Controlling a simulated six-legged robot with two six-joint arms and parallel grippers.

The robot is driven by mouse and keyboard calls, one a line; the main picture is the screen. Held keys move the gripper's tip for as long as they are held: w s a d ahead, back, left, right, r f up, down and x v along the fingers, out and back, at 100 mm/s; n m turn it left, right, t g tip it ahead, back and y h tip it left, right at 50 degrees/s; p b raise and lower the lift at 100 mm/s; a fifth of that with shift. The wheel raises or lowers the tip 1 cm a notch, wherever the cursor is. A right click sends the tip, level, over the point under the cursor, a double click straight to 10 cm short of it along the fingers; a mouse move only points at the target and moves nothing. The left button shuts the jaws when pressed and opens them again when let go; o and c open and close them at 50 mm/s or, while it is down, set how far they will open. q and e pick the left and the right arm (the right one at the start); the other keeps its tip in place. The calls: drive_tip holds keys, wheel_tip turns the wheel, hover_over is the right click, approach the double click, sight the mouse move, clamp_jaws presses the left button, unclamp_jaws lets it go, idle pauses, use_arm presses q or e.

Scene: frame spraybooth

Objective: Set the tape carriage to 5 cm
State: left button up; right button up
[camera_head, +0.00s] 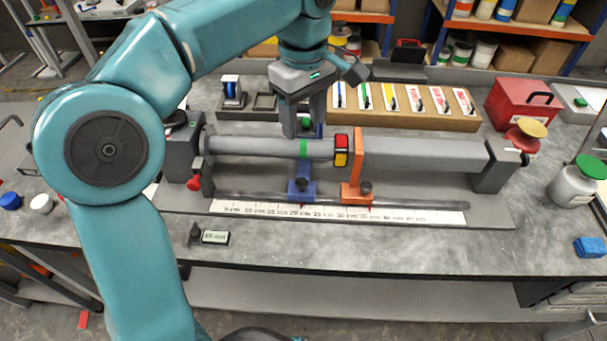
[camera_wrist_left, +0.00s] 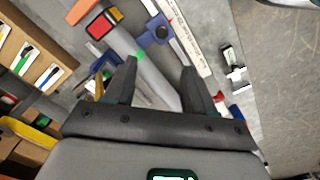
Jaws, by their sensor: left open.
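A grey tube (camera_head: 255,148) lies across a bench fixture. A blue carriage (camera_head: 301,190), with a green band (camera_head: 303,149) above it on the tube, stands at about 20 to 25 on the white scale (camera_head: 340,213). An orange carriage (camera_head: 356,192) stands to its right, beside a red and yellow block (camera_head: 341,150). My left gripper (camera_head: 303,133) is open and points down above the tube, near the green band. In the left wrist view its fingers (camera_wrist_left: 161,80) appear on either side of the tube, and the blue carriage (camera_wrist_left: 156,32) lies beyond them. My right gripper is not in view.
A wooden tray (camera_head: 440,122) with several coloured tools stands behind the fixture. A red toolbox (camera_head: 522,104) is at the back right. A small display (camera_head: 215,237) lies in front of the scale. The bench front right is mostly clear.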

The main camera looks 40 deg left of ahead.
sight(301, 181)
use_arm(q)
drive_tip(key=f, duration=0.5)
drive_tip(key=f+b, duration=0.1)
drive_tip(key=f, duration=0.4)
drive_tip(key=f+b, duration=0.1)
drive_tip(key=f, duration=0.4)
drive_tip(key=shift+s+a+f, duration=0.1)
drive_tip(key=shift+s+f, duration=0.15)
drive_tip(key=shift+f, duration=0.05)
clamp_jaws()
